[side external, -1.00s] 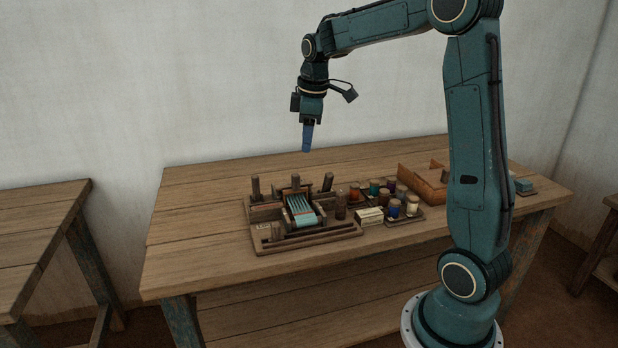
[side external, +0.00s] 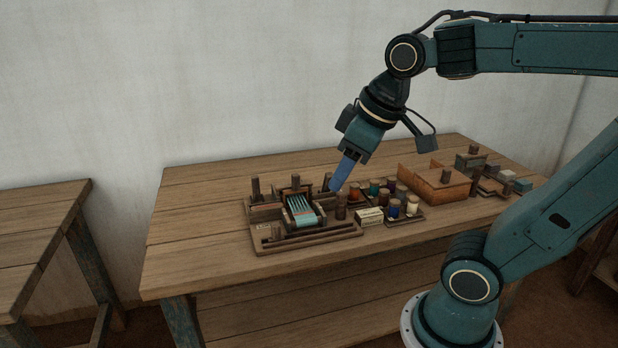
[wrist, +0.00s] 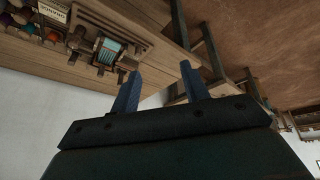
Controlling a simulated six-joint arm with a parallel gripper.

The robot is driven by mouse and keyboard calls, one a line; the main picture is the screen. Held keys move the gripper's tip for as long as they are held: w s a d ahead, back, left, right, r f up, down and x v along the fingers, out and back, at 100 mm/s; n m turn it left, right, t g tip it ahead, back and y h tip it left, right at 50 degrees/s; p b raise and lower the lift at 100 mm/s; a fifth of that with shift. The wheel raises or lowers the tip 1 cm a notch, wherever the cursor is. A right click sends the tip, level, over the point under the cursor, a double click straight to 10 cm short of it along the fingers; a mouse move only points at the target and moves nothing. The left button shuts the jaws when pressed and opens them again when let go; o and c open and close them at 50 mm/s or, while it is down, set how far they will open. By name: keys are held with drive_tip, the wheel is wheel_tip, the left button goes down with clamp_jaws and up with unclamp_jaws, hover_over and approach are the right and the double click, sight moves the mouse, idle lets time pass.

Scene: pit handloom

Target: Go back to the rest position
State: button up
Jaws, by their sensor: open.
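My gripper (side external: 341,176) hangs tilted above the workbench, its blue fingertips pointing down and to the left near the right side of the small loom. It also shows in the wrist view (wrist: 160,80), where its two blue fingers stand apart with nothing between them. The small loom (side external: 268,235) stands on the bench with pale blue-green cloth (side external: 302,214) on it. In the side view the fingertips overlap the loom's right end, and I cannot tell their exact height above it.
A tray of several coloured thread spools (side external: 407,213) and a pale labelled box (side external: 369,215) sit right of the loom. A wooden box (side external: 432,186) and small blocks (side external: 505,176) lie farther right. The bench's left part (side external: 195,225) is clear. Another table (side external: 40,215) stands at left.

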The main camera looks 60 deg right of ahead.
drive_tip(key=shift+m+t+y, duration=0.3)
drive_tip(key=shift+m+t, duration=0.1)
drive_tip(key=shift+m, duration=0.2)
drive_tip(key=s, duration=0.1)
drive_tip(key=s+a+f, duration=0.1)
drive_tip(key=s, duration=0.1)
drive_tip(key=s+a+f, duration=0.1)
drive_tip(key=shift+s+a+f, duration=0.1)
drive_tip(key=shift+s+f, duration=0.05)
drive_tip(key=shift+s, duration=0.25)
